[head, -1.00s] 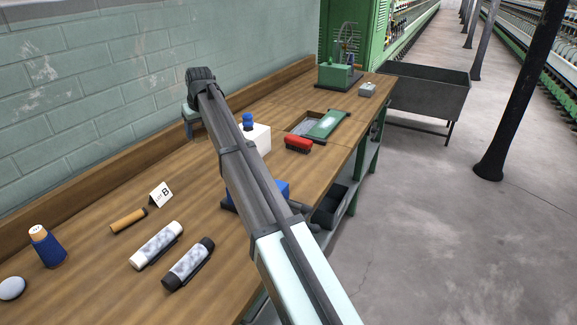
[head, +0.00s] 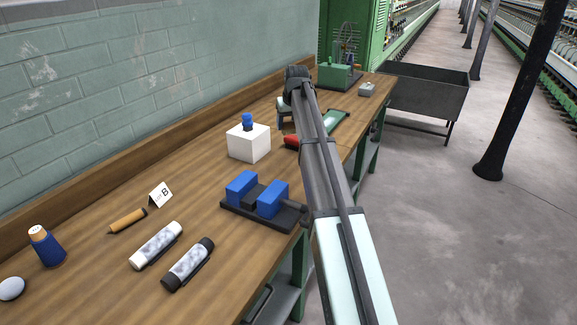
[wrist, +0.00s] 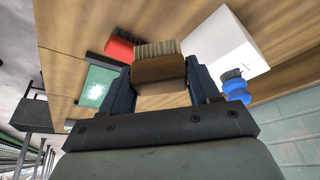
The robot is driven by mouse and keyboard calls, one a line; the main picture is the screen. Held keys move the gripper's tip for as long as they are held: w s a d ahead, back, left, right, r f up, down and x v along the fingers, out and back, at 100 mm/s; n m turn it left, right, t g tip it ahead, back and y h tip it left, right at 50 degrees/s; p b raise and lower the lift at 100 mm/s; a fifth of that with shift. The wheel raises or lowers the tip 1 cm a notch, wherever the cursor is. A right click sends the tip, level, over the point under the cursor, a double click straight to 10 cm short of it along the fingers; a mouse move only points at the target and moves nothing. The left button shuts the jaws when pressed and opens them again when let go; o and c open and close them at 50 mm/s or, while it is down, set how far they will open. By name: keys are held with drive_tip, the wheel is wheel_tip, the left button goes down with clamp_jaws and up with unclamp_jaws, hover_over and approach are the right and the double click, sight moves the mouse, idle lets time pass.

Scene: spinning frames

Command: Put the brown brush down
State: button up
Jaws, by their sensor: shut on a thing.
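The brown brush (wrist: 158,72), a brown block with pale bristles, is between the fingers of my gripper (wrist: 160,85) in the wrist view. My gripper is shut on it, bristles pointing away from the palm. In the head view my gripper (head: 285,113) is above the wooden bench (head: 190,205), and my arm hides most of the fingers and the brush. A red brush (head: 291,142) lies on the bench close by, partly behind my arm; it also shows in the wrist view (wrist: 119,48). I cannot tell the brown brush's height above the bench.
A green plate (head: 335,121) lies behind my arm. A black base with blue blocks (head: 240,187) is nearer. Bare bench lies between the white block and the card (head: 160,195).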

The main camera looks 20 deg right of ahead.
drive_tip(key=shift+a+f, duration=0.1)
drive_tip(key=shift+f, duration=6.7)
drive_tip(key=shift+f, duration=0.15)
drive_tip(key=o, duration=1)
drive_tip(key=shift+o, duration=0.2)
drive_tip(key=v, duration=1.2)
